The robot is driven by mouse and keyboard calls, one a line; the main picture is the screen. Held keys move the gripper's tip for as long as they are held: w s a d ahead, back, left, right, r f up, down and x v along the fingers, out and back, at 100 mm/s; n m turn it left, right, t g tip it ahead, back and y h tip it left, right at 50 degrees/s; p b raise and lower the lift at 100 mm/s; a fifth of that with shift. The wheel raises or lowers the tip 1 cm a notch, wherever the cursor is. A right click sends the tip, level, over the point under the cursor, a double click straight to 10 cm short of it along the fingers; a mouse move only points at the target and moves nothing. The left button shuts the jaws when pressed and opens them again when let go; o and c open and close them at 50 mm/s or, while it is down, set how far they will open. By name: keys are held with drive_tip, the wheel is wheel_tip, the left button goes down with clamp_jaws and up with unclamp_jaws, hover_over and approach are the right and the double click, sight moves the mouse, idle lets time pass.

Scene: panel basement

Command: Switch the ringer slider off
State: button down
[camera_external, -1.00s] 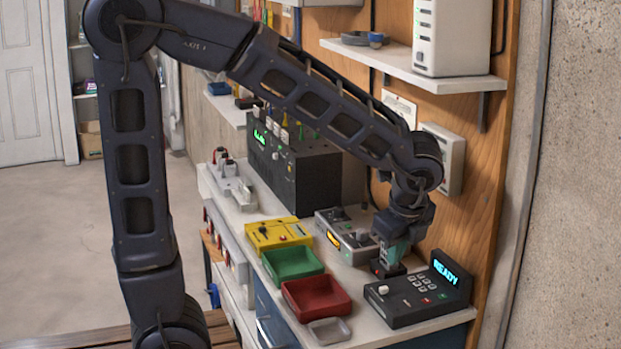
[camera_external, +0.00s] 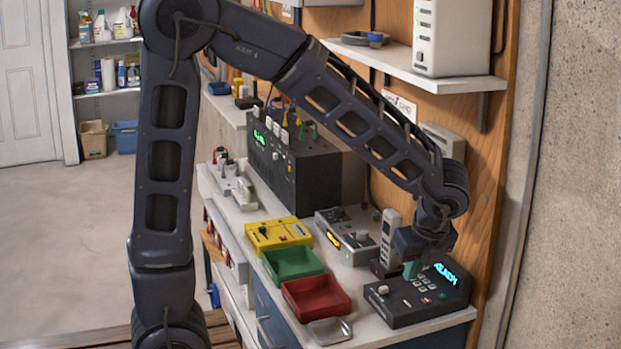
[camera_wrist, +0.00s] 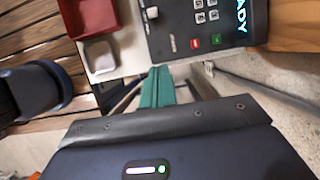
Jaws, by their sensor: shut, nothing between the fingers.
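The black desk unit (camera_external: 412,306) has a lit READY display (camera_external: 446,273), a white knob, a keypad and a red button. It also shows at the top of the wrist view (camera_wrist: 172,62), with the white knob (camera_wrist: 152,13), red button (camera_wrist: 194,44) and green button (camera_wrist: 216,39). I cannot make out for certain which control is the ringer slider. My gripper (camera_external: 410,271) is shut and empty over the back left part of the unit, near the keypad. Its teal fingers (camera_wrist: 158,78) point toward the unit's edge in the wrist view. Contact cannot be told.
A pale handset (camera_external: 390,234) stands upright in a dark cradle just left of my gripper. The red tray (camera_external: 318,311), green tray, yellow box (camera_external: 278,235) and grey control box (camera_external: 347,251) lie to the left. A wooden wall panel rises behind.

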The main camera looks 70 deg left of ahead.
sight(384, 288)
drive_tip(key=x, duration=0.8)
drive_tip(key=shift+a+f, duration=0.1)
drive_tip(key=shift+f, duration=0.25)
drive_tip(key=a, duration=0.3)
drive_tip(key=shift+f, duration=0.2)
drive_tip(key=shift+a, duration=0.6)
drive_tip(key=shift+a, duration=1.4)
